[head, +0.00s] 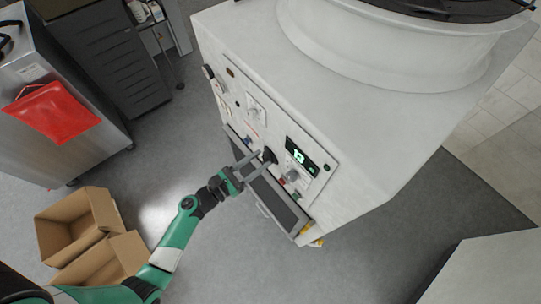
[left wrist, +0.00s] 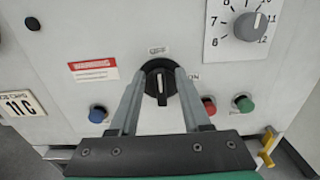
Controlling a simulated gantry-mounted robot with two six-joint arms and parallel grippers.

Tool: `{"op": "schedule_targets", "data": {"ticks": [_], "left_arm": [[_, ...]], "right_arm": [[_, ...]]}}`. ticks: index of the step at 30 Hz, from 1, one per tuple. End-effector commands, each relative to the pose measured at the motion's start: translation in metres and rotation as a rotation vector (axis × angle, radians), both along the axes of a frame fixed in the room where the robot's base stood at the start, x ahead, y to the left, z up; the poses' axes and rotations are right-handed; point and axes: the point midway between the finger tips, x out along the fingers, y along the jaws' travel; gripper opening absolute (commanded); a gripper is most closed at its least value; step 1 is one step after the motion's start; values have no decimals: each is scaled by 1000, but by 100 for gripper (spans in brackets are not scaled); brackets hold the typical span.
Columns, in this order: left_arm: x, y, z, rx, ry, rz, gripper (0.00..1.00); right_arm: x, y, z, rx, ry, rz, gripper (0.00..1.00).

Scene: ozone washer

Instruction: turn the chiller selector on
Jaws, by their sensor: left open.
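The chiller selector is a round black knob (left wrist: 160,68) on the white washer panel in the left wrist view. An OFF label stands above it and an ON label to its right. Its raised grip bar is roughly vertical, with a pale mark. It also shows in the head view as a small dark disc (head: 270,154). My left gripper (left wrist: 163,78) is open, with one finger on each side of the knob; I cannot tell whether they touch it. It also shows in the head view (head: 263,160), reaching to the panel. My right gripper is not in view.
A grey dial (left wrist: 250,26) sits above right. A blue button (left wrist: 98,113), a red button (left wrist: 209,105) and a green button (left wrist: 243,103) lie near the fingers. A lit green display (head: 300,156) is right of the knob. Open cardboard boxes (head: 72,222) stand on the floor at left.

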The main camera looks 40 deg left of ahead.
Motion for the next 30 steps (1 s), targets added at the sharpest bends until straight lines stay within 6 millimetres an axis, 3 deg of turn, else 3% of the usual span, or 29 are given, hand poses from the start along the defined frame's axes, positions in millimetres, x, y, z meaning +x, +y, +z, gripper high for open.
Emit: {"op": "schedule_targets", "data": {"ticks": [9, 17, 30], "left_arm": [[1, 1, 0, 0, 0, 3, 48], [1, 1, 0, 1, 0, 3, 1], [1, 1, 0, 15, -2, 3, 0]], "right_arm": [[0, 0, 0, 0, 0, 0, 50], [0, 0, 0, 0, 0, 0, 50], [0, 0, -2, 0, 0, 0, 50]]}}
